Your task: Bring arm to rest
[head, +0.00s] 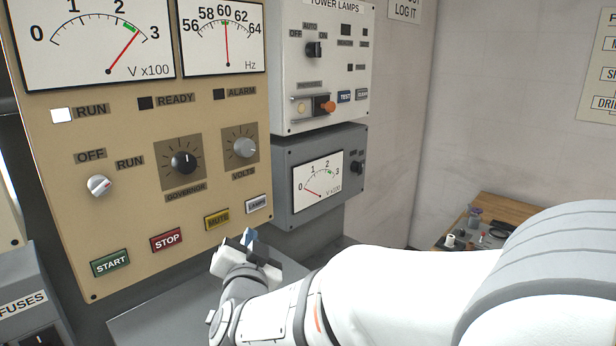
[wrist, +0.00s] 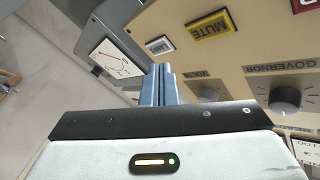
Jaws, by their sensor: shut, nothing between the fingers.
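My arm reaches in from the right of the head view, and my gripper (head: 250,237) is in front of the lower right part of the beige generator panel (head: 130,215). The wrist view shows the blue fingers (wrist: 163,85) together, with nothing between them. The fingers point toward the area by the LAMPS button (head: 257,204) and the yellow MUTE button (head: 217,219). I cannot tell how far they are from the panel; no contact shows.
A grey meter box (head: 345,200) hangs right of the beige panel, below the white tower lamps panel (head: 345,75). A grey ledge (head: 160,318) lies below. A wooden table (head: 505,207) with small items stands in the right corner. Open floor space around my arm is mostly hidden.

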